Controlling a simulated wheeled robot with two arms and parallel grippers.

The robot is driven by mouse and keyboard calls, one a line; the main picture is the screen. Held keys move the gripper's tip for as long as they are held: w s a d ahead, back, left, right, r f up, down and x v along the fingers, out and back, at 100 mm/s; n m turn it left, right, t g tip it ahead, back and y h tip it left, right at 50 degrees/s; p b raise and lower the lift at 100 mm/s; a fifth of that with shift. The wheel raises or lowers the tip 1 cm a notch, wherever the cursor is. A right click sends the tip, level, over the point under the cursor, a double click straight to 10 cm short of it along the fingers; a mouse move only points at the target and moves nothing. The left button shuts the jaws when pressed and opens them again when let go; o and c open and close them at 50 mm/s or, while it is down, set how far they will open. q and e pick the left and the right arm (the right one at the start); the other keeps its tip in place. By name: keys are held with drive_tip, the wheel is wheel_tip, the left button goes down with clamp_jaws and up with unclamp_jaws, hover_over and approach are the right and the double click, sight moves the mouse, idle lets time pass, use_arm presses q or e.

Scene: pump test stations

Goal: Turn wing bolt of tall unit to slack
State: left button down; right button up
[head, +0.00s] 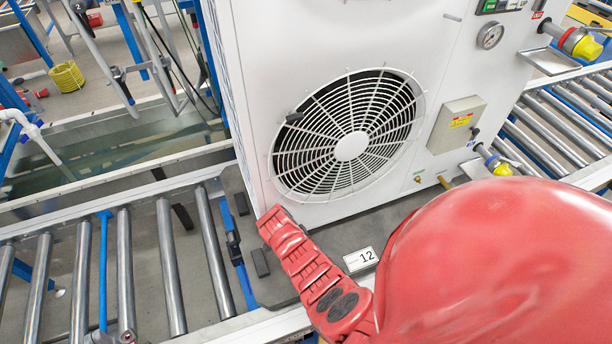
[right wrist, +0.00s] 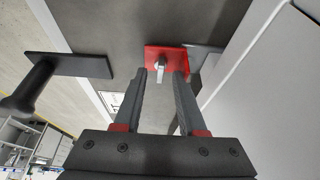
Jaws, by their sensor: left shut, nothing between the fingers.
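The tall unit (head: 240,60) is a white cabinet with a round fan grille, standing on a dark base plate (head: 385,225) in the head view. In the right wrist view the wing bolt (right wrist: 160,67) is a small silver wing in front of a red plate (right wrist: 178,53). My right gripper (right wrist: 163,78) is open, with one dark finger on each side of the wing and gaps visible beside it. The wing bolt is not visible in the head view.
Roller conveyors (head: 165,265) lie left and right of the unit. A label reading 12 (head: 361,259) lies on the base plate. A grey box (head: 458,124), a gauge (head: 490,36) and yellow connectors (head: 586,47) are on the unit's right. A dark plate with a rod (right wrist: 70,65) stands left of my right fingers.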

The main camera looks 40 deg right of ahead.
drive_tip(key=shift+d+f, duration=0.1)
drive_tip(key=shift+f, duration=0.15)
clamp_jaws()
idle(0.3)
